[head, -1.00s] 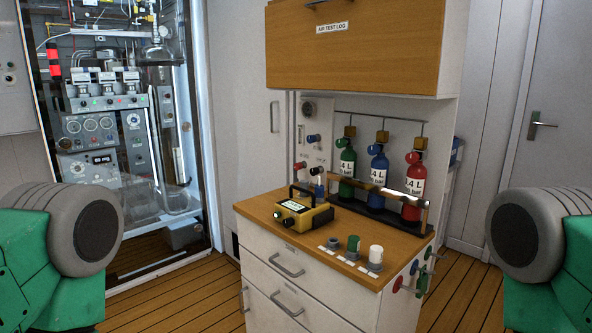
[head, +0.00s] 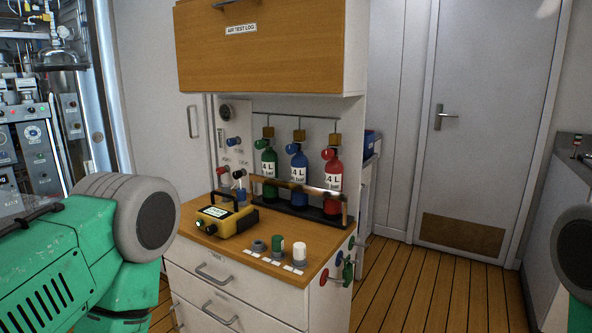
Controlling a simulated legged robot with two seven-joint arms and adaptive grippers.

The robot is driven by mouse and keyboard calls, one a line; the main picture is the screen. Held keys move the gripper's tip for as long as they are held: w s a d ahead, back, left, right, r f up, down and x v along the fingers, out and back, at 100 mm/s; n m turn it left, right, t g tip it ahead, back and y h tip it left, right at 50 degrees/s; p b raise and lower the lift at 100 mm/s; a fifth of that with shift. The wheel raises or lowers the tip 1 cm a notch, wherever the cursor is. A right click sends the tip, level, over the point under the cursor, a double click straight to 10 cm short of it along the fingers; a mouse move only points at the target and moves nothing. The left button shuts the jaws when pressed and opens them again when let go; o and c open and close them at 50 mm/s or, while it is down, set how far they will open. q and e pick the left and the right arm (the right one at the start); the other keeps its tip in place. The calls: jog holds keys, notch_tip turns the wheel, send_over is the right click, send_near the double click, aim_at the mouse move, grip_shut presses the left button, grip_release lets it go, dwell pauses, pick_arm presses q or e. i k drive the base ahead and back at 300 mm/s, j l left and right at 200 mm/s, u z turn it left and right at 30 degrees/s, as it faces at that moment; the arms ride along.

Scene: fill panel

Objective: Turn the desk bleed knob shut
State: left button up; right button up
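None of the labels is sharp enough to tell which knob is the desk bleed knob. The white upright panel (head: 229,124) behind the desk carries a blue knob (head: 233,141), a red knob (head: 222,170) and a black knob (head: 238,174). On the desk's front edge stand a low grey fitting (head: 259,247), a green-capped knob (head: 277,243) and a white-capped knob (head: 299,251). Red (head: 324,277), blue (head: 339,259) and green (head: 348,270) handles stick out of the desk's right side. Neither gripper shows clearly; only my arm links appear at both edges.
The wood-topped desk (head: 222,248) holds a yellow meter (head: 228,217) and green (head: 269,168), blue (head: 298,172) and red (head: 332,176) cylinders behind a rail. A wooden cabinet (head: 258,58) overhangs it. Plank floor (head: 405,285) is free at right, before a door (head: 488,120).

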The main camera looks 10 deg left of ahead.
aim_at(221, 170)
jog(key=i+j+z, duration=0.15)
jog(key=j+z, duration=0.25)
jog(key=i+j+z, duration=0.1)
jog(key=j+z, duration=0.3)
jog(key=j, duration=0.2)
jog(key=j+z, duration=0.8)
jog(key=j, duration=0.2)
jog(key=k+j, duration=0.1)
jog(key=j, duration=0.35)
jog(key=k+j, duration=0.1)
jog(key=j, duration=0.3)
jog(key=j+z, duration=0.1)
jog(key=j, duration=0.35)
jog(key=k+j, duration=0.15)
jog(key=j, duration=0.25)
jog(key=k+j, duration=0.1)
jog(key=j, duration=0.3)
jog(key=k+j+z, duration=0.1)
jog(key=j, duration=0.35)
jog(key=k+j, duration=0.15)
jog(key=j, duration=0.25)
jog(key=k+j, duration=0.1)
jog(key=j, duration=0.3)
jog(key=z, duration=0.05)
